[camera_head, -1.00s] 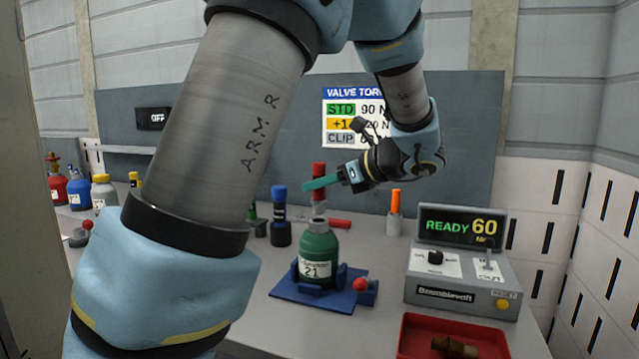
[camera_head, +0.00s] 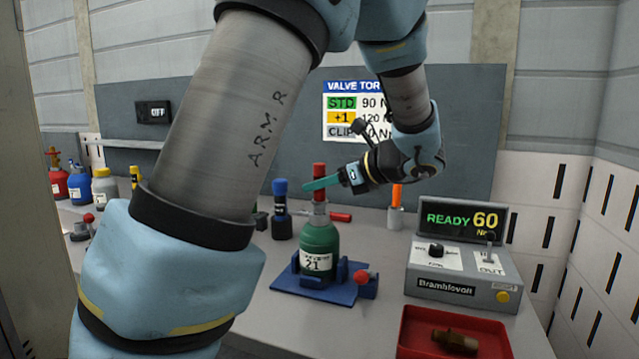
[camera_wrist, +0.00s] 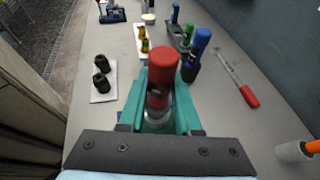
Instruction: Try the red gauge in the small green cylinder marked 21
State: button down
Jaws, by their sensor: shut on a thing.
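The small green cylinder (camera_head: 319,240) marked 21 stands upright in a blue holder (camera_head: 318,292) on the bench. My gripper (camera_head: 322,184) is above it, its teal fingers shut on the red gauge (camera_head: 319,169). The gauge is upright, in line with the cylinder's neck, and its lower end is at or just over the neck. I cannot tell whether it is seated. In the wrist view the gauge's red top (camera_wrist: 164,62) shows between the teal fingers (camera_wrist: 160,112); the cylinder is mostly hidden beneath.
A blue-topped tool (camera_head: 281,210) stands left of the cylinder, and an orange-handled one (camera_head: 396,200) stands right. A red-handled tool (camera_wrist: 250,96) lies behind. A control box (camera_head: 460,270) reads READY 60. A red tray (camera_head: 405,335) holds a brass fitting (camera_head: 455,341). More cylinders (camera_head: 78,185) stand far left.

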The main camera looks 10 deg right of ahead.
aim_at(319, 164)
jog(key=shift+r+p, duration=0.35)
jog(key=shift+p, duration=0.3)
jog(key=shift+f, duration=0.4)
dwell(0.4)
jog(key=shift+r+p, duration=0.35)
jog(key=shift+p, duration=0.15)
jog(key=shift+f, duration=0.4)
dwell(0.3)
jog(key=shift+r, duration=0.15)
dwell(0.7)
jog(key=shift+r+p, duration=2.5)
jog(key=shift+r, duration=0.05)
jog(key=shift+f, duration=0.1)
